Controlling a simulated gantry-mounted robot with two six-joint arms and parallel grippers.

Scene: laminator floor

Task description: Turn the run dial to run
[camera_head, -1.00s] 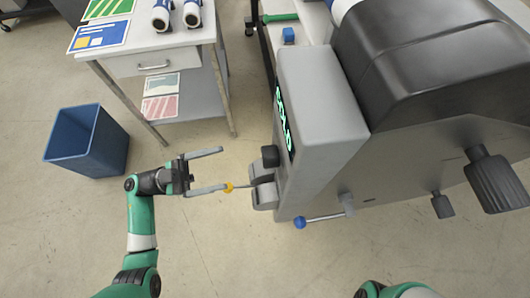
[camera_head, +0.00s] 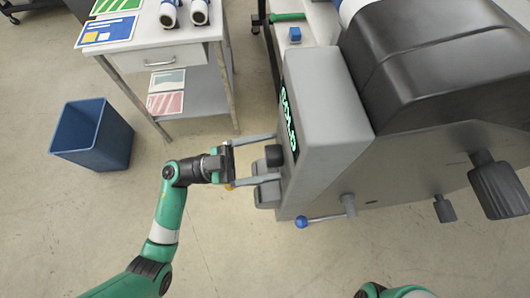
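The run dial appears to be the small black knob (camera_head: 274,155) on the left side of the laminator's grey control housing (camera_head: 326,110). A green lit display (camera_head: 289,118) is beside it. My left gripper (camera_head: 278,157) is open, with one finger above the knob and one below it. The knob sits between the fingertips; I cannot tell whether either finger touches it. The lower finger passes over the grey blocks under the knob and partly hides the yellow-tipped lever (camera_head: 230,187). My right gripper is out of view; only a piece of my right arm shows at the bottom.
A blue-knobbed lever (camera_head: 302,221) sticks out below the housing. Black handwheels (camera_head: 497,186) are on the laminator's right. A blue bin (camera_head: 92,135) and a table (camera_head: 150,57) with rolls and printed sheets stand at left. The floor around my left arm is clear.

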